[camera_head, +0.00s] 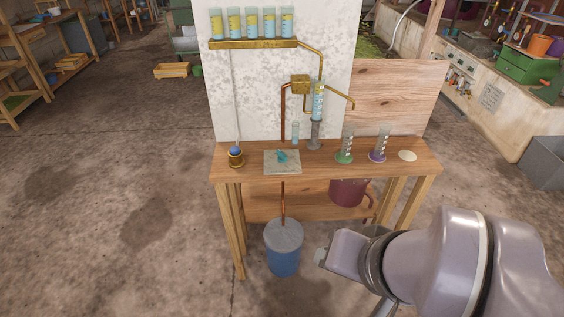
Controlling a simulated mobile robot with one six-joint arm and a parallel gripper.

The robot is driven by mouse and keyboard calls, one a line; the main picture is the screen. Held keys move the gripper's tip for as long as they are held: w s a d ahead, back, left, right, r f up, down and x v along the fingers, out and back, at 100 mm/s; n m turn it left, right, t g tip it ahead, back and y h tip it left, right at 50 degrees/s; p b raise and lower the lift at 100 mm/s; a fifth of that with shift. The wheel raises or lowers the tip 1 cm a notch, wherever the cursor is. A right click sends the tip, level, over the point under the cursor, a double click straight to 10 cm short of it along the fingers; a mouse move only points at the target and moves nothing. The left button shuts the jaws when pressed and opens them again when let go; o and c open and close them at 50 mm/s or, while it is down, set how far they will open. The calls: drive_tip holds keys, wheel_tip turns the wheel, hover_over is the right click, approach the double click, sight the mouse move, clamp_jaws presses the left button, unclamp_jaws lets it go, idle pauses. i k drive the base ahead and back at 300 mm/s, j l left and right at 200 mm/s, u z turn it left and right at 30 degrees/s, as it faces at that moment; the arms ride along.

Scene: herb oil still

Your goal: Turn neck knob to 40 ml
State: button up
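The still stands on a wooden bench against a white panel. A light blue, star-shaped knob (282,157) sits on a pale square plate (271,168) on the bench. A blue ball-like piece (236,151) sits in a brass cup (236,161) to its left. I cannot tell for sure which part is the neck knob. A graduated glass tube (318,101) with blue liquid hangs under brass pipework; its marks are too small to read. The end of my arm, with what looks like my gripper (322,257), is at lower right, in front of the bench and apart from it.
Two measuring cylinders, green-based (345,147) and purple-based (379,146), stand on the bench's right side beside a pale disc (408,155). A lidded blue bucket (284,255) stands on the floor before the bench. Several jars line the brass shelf (253,44).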

sight(282, 157)
drive_tip(key=i+l, duration=0.1)
drive_tip(key=i, duration=0.5)
drive_tip(key=i+l, duration=0.1)
drive_tip(key=i, duration=0.45)
drive_tip(key=i+u, duration=0.05)
